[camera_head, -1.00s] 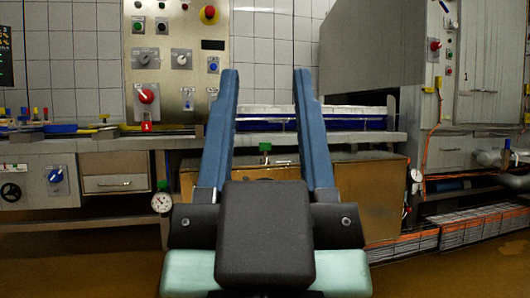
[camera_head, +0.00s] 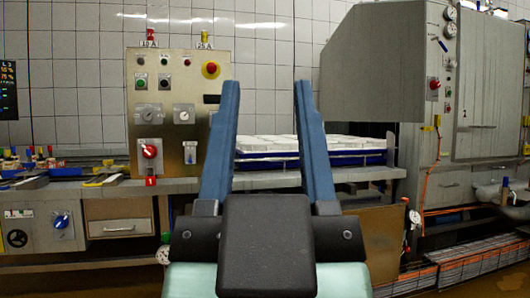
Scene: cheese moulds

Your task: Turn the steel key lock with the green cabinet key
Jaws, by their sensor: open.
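My gripper (camera_head: 266,85) is open and empty, its two blue fingers pointing up in front of the counter. A steel control panel (camera_head: 165,95) stands behind and left of it. Two round grey switches on square plates sit mid-panel, a left one (camera_head: 148,114) and a right one (camera_head: 184,114). I cannot tell which, if either, is the steel key lock. I cannot make out the green cabinet key. A small green part (camera_head: 166,238) shows low at the left, by a gauge, too small to identify.
A red rotary switch (camera_head: 149,151) and red emergency button (camera_head: 211,69) are on the panel. A blue tray (camera_head: 345,160) with white moulds stands on the counter (camera_head: 275,180) behind my fingers. A grey machine hood (camera_head: 375,65) rises at the right.

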